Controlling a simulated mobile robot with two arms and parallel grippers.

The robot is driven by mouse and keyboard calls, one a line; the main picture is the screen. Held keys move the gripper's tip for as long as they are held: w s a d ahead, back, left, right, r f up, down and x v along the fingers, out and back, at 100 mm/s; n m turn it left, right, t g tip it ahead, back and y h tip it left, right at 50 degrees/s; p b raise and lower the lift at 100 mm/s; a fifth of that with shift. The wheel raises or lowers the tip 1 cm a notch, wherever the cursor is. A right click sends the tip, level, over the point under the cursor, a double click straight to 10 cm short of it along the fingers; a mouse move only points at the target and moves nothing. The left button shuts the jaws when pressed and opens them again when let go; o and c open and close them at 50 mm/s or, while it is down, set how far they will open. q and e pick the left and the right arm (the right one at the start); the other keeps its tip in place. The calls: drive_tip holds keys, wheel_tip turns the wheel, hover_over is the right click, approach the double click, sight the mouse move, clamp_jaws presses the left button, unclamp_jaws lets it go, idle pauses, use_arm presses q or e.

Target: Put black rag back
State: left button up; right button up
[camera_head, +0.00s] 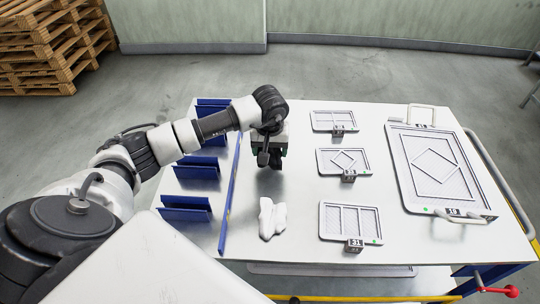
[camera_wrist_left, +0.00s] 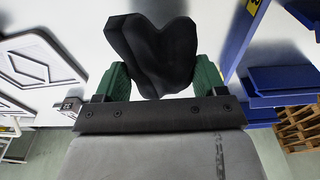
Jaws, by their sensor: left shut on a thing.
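The black rag (camera_wrist_left: 155,50) is pinched between the green fingers of my left gripper (camera_wrist_left: 160,78) in the left wrist view. In the head view the left gripper (camera_head: 270,150) is over the left part of the table, beside the blue rail, and the black rag shows dark just below it. The gripper is shut on the rag. Whether the rag touches the table is hard to tell. A white rag (camera_head: 271,219) lies on the table nearer the front. My right gripper is in neither view.
The white table (camera_head: 290,182) carries blue holders (camera_head: 197,168) beyond a long blue rail (camera_head: 230,200) at left. Grey framed plates (camera_head: 343,162) with numbered tags stand in a column at centre. A larger framed plate (camera_head: 437,168) with handles lies at right. Wooden pallets (camera_head: 50,45) are far left.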

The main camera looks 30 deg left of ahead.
use_arm(q)
wheel_tip(320, 180, down, 4)
drive_tip(key=shift+p, duration=0.35)
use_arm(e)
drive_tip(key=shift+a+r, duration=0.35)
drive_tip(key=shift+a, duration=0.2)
use_arm(q)
drive_tip(key=shift+f+b, duration=0.2)
drive_tip(key=shift+b, duration=0.1)
drive_tip(key=o, duration=0.8)
drive_tip(key=shift+r, duration=0.1)
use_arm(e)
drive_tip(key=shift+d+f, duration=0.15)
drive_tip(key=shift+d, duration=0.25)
